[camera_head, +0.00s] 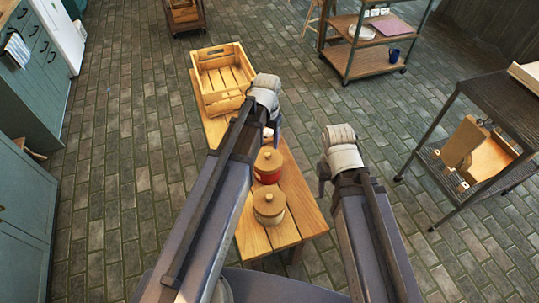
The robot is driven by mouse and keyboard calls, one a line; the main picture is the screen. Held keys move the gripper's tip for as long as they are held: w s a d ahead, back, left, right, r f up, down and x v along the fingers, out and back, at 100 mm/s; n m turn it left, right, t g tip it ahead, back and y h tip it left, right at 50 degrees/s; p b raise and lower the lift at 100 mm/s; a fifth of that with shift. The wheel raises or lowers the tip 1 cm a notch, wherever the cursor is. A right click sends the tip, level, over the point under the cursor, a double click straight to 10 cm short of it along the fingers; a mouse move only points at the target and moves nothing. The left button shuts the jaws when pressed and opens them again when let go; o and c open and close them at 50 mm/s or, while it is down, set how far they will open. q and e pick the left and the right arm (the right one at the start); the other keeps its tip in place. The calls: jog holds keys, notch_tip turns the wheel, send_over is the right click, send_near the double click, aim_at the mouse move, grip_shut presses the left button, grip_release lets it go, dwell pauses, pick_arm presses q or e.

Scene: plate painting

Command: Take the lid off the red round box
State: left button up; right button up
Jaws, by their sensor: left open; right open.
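The red round box (266,178) stands upright on the wooden table, with its wooden knobbed lid (269,160) on top. A second round box (270,219), pale with a similar wooden lid, stands just in front of it. My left gripper (273,133) is open above the table, behind and close to the red box's lid; its fingers are partly hidden by my arm. My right gripper (322,184) is open to the right of both boxes, apart from them, past the table's right edge in the picture.
An empty wooden crate (224,104) sits on the far end of the wooden table (301,208). The table's near right part is bare. Wheeled shelves (365,62) stand at the back right, a dark rack (493,104) at the right, green cabinets (25,195) at the left.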

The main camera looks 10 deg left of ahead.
aim_at(267, 154)
pick_arm(q)
jog(key=shift+w+a+f+b, duration=0.1)
jog(key=shift+w+f+b, duration=0.05)
jog(key=shift+f+b, duration=1.8)
jog(key=shift+w+f+b, duration=0.15)
jog(key=shift+f+b, duration=1.55)
jog(key=shift+f, duration=0.3)
jog(key=shift+r, duration=0.1)
grip_shut()
